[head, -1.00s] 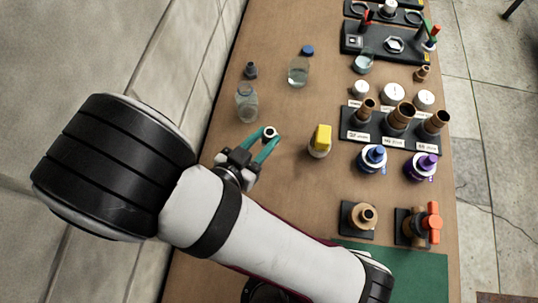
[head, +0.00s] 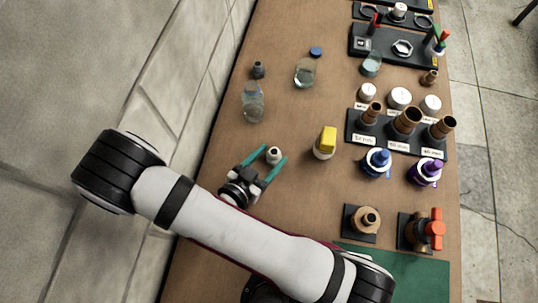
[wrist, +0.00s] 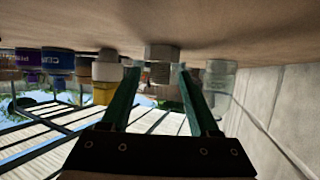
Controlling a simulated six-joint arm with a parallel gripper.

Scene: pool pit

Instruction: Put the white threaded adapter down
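The white threaded adapter (head: 274,155) stands on the brown tabletop, left of the yellow-capped bottle. My gripper (head: 270,154) has its two green fingers spread, one on each side of the adapter. In the wrist view, where the tabletop is at the top, the adapter (wrist: 162,66) rests against the table surface. There it sits between and beyond the open fingertips (wrist: 158,68), with a gap on both sides. Its threaded part is in shade.
A yellow-capped bottle (head: 324,146) stands to the right. A clear bottle (head: 253,106), a small dark fitting (head: 258,70) and another clear bottle (head: 305,72) stand further back. A black rack of brown fittings (head: 386,139) is at right. Tabletop around the adapter is clear.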

